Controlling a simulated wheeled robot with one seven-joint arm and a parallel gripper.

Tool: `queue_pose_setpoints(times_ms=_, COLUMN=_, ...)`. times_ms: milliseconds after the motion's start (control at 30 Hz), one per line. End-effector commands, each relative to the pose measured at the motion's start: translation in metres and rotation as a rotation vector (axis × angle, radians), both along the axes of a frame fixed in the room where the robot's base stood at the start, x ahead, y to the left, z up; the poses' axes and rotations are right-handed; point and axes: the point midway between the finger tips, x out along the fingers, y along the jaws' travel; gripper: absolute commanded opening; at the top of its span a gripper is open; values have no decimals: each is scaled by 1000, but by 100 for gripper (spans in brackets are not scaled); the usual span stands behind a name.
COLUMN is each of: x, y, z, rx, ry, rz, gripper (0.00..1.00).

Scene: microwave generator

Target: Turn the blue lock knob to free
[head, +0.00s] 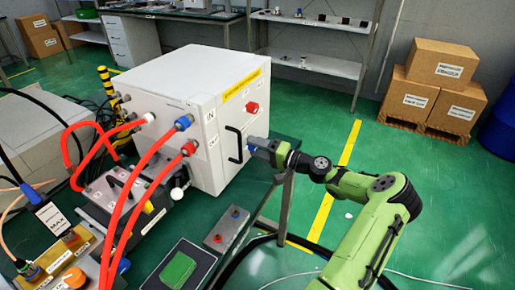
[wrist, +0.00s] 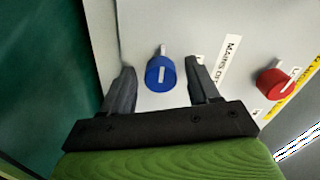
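The blue lock knob (wrist: 160,76) is on the pale front panel in the wrist view, with a white mark running up its face. My gripper (wrist: 160,68) is open, one finger on each side of the knob, with a visible gap on both sides. Whether the fingertips reach past its face is hard to tell. In the head view my gripper (head: 260,148) is at the front of the white cabinet (head: 170,80), beside its black handle. The knob is mostly hidden there by the gripper.
A red knob (wrist: 273,83) is to the right in the wrist view and above my gripper in the head view (head: 252,107). A printed label (wrist: 228,62) is beside the blue knob. Red hoses (head: 150,160) run at the cabinet's left.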

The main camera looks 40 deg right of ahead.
Motion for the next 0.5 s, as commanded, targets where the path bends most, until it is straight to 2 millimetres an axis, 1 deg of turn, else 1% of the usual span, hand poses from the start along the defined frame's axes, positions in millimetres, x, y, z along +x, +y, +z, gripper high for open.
queue_pose_setpoints(times_ms=133, x=-1, y=-1, z=0, rx=0, ry=0, rz=-1, gripper=60)
queue_pose_setpoints(times_ms=233, x=-12, y=-5, z=1, rx=0, ry=-1, rz=-3, gripper=60)
queue_pose_setpoints(times_ms=367, x=-43, y=-17, z=3, rx=2, ry=1, rz=-5, gripper=60)
queue_pose_setpoints(times_ms=500, x=-81, y=-30, z=3, rx=1, ry=1, rz=-6, gripper=60)
